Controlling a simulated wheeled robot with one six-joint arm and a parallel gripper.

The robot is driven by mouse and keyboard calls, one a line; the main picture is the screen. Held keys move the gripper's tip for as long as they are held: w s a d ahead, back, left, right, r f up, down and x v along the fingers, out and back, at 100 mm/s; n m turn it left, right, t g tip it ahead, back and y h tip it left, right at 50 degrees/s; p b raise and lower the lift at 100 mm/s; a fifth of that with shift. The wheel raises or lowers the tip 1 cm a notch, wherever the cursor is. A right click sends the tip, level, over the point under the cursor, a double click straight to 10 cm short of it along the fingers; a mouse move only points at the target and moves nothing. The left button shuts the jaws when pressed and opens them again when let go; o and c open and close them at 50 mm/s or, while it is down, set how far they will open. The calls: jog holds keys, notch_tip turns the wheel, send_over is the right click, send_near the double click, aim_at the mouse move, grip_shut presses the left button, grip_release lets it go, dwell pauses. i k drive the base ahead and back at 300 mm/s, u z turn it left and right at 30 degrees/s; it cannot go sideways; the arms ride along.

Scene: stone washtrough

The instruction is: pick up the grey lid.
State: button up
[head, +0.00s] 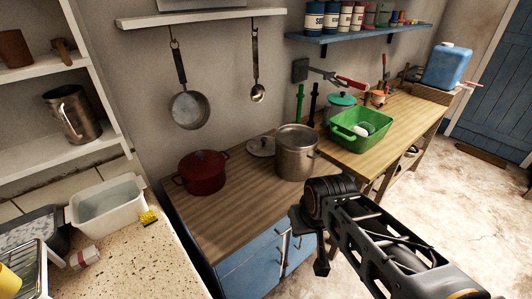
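The grey lid (261,146) is a round metal lid with a dark knob on top. It lies on the wooden worktop (225,228) near the wall, between a dark red pot (202,172) and a tall steel pot (297,152). It seems apart from the red pot and very close to the steel pot. My gripper (321,266) hangs at the end of my arm at the lower right, in front of the worktop's right edge and well away from the lid. Its fingers are dark and small, so I cannot tell whether they are open.
A pan (189,108) and a ladle (257,92) hang on the wall above the worktop. A green basin (362,131) and a teal-lidded pot (341,106) stand on the table at right. A white tub (107,206) is at left.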

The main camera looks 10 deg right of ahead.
aim_at(260, 145)
jog(key=k, duration=1)
jog(key=z, duration=0.9)
jog(key=i, duration=1.55)
jog(key=u, duration=0.85)
jog(key=i, duration=0.6)
jog(key=u, duration=0.65)
